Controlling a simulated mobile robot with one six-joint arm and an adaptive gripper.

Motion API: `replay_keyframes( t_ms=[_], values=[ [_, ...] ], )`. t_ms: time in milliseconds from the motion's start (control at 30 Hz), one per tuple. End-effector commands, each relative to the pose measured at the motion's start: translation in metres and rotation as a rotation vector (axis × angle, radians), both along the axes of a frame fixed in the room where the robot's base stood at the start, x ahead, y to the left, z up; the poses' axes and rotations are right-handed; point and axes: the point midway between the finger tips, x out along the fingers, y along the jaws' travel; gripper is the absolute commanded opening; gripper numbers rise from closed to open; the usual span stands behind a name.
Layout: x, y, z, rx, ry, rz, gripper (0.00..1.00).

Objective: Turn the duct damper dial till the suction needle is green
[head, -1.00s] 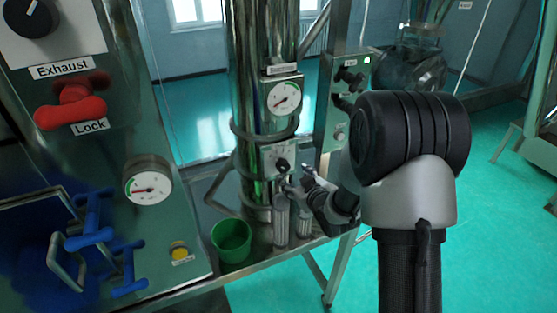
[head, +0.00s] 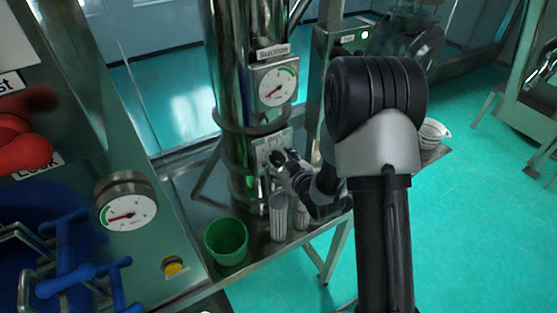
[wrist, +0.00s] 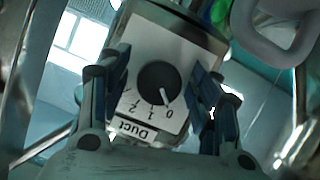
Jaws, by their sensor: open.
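The Duct damper dial (wrist: 156,82) is a round black knob on a pale plate in the wrist view, with its white pointer near the 0 mark. My gripper (wrist: 160,86) is open, with one dark blue finger on each side of the dial; I cannot tell whether they touch it. In the head view my gripper (head: 278,163) is in front of the dial plate (head: 268,146) on the metal column and mostly hides the knob. The Suction gauge (head: 277,86) sits above it. Its needle points to the lower left, away from the green arc at the upper right.
A green cup (head: 226,241) and clear ribbed cylinders (head: 278,217) stand on the bench below the column. Another gauge (head: 127,210), a yellow button (head: 174,266) and blue clamps (head: 65,255) are at the left. A white beaker (head: 433,133) stands behind my arm.

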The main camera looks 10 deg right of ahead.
Motion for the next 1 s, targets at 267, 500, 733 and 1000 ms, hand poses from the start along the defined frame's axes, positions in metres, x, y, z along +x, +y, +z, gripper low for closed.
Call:
replay_keyframes(
  t_ms=[267,500,733,1000],
  values=[
    [0.0002,0.0000,0.0001,0.000,0.000,0.000,0.44],
    [0.0002,0.0000,0.0002,0.000,0.000,0.000,0.28],
    [0.0002,0.0000,0.0003,0.000,0.000,0.000,0.13],
    [0.0005,-0.0004,0.0001,0.035,0.009,0.001,0.13]
  ],
)
